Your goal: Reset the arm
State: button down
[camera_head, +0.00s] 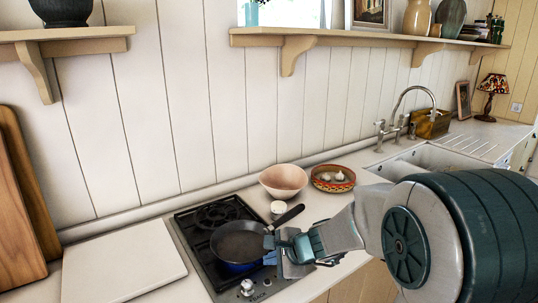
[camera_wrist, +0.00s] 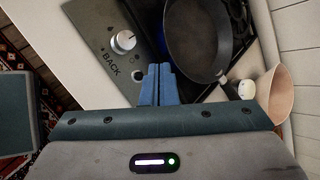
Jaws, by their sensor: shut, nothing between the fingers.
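My gripper (camera_head: 270,250) is at the front right of the stove, beside the dark frying pan (camera_head: 237,243). In the wrist view my gripper (camera_wrist: 159,70) shows two blue fingers pressed together with nothing between them. They are over the stove's front panel, near a silver knob (camera_wrist: 123,41). The pan (camera_wrist: 198,38) sits on the black stove (camera_head: 193,240), its handle pointing up and right in the head view. The gripper looks apart from the pan in the wrist view. My arm reaches in from the right and hides part of the counter.
A pink bowl (camera_head: 283,181), a small white jar (camera_head: 278,209) and a patterned bowl with garlic (camera_head: 332,179) stand right of the stove. A white board (camera_head: 123,263) lies at left. Behind my arm is a sink (camera_head: 420,161) with a tall faucet (camera_head: 404,112). A shelf (camera_head: 370,40) runs above.

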jog(key=s+d+r+n+g+h, duration=0.1)
jog(key=s+d+r+n+h, duration=0.1)
jog(key=s+d+n, duration=0.2)
jog(key=s+d+r+n+g+h, duration=0.1)
jog(key=s+d+n, duration=0.4)
jog(key=s, duration=0.6)
jog(key=s+d+r+n+h, duration=0.2)
jog(key=s+d+n+h, duration=0.1)
jog(key=s+d+n, duration=0.2)
jog(key=s+n, duration=0.1)
jog(key=s, duration=0.1)
jog(key=shift+s+d+r+n+g+h, duration=0.25)
jog(key=shift+s+r+n+g+h, duration=0.05)
jog(key=shift+s+r+g+h, duration=0.1)
